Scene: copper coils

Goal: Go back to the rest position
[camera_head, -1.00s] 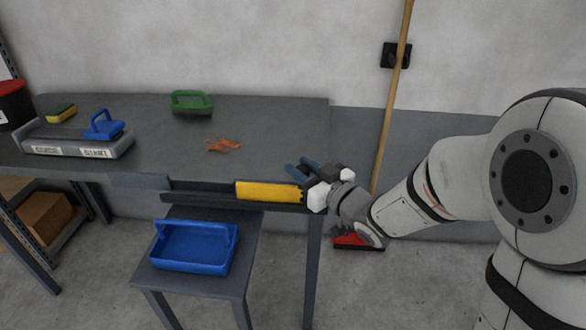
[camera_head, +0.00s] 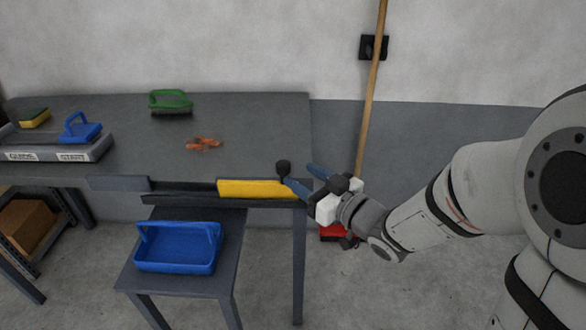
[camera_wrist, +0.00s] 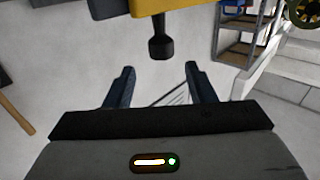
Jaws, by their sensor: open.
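My gripper (camera_head: 301,177) is open and empty at the right front corner of the grey workbench (camera_head: 250,125). Its two blue fingers (camera_wrist: 160,85) also show spread apart in the wrist view. A black knob (camera_head: 283,168) stands by the right end of a yellow bar (camera_head: 255,188) on the bench's front edge. In the wrist view the knob (camera_wrist: 160,45) appears ahead of the fingertips, in line with the gap, with clear space around it. Orange copper-coloured scraps (camera_head: 204,144) lie on the bench top.
A blue tray (camera_head: 178,262) sits on a low grey stand in front. A green-handled brush (camera_head: 170,102), a blue-handled tool (camera_head: 82,128) and a yellow sponge (camera_head: 34,118) are on the bench. A wooden pole (camera_head: 371,90) leans on the wall behind my arm, with a red thing (camera_head: 334,233) near its foot.

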